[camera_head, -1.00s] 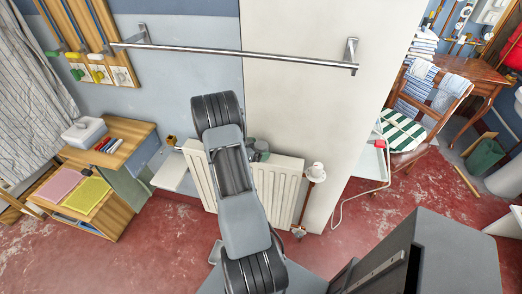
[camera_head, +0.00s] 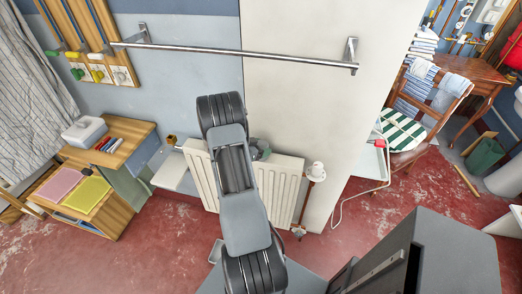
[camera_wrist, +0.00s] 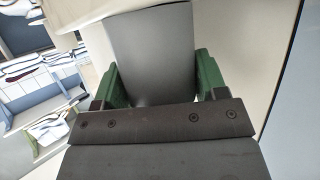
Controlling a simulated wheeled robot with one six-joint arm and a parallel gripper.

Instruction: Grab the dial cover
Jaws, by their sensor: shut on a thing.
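My gripper (camera_wrist: 157,78) shows in the wrist view with its two green fingers on either side of a smooth grey panel. It is shut on this panel, which I take to be the dial cover (camera_wrist: 150,45). The panel rises away from the fingers toward the top of the view, and its lower edge is hidden behind the dark gripper body. In the head view my own arm hides most of the gripper; only a small greenish part (camera_head: 262,149) shows beside the arm, in front of the radiator. The cover cannot be made out there.
A white radiator (camera_head: 284,185) stands by the pale wall behind my arm. A metal rail (camera_head: 240,54) runs across the wall above. A wooden desk (camera_head: 128,135) is at left, a chair with a striped seat (camera_head: 403,135) at right.

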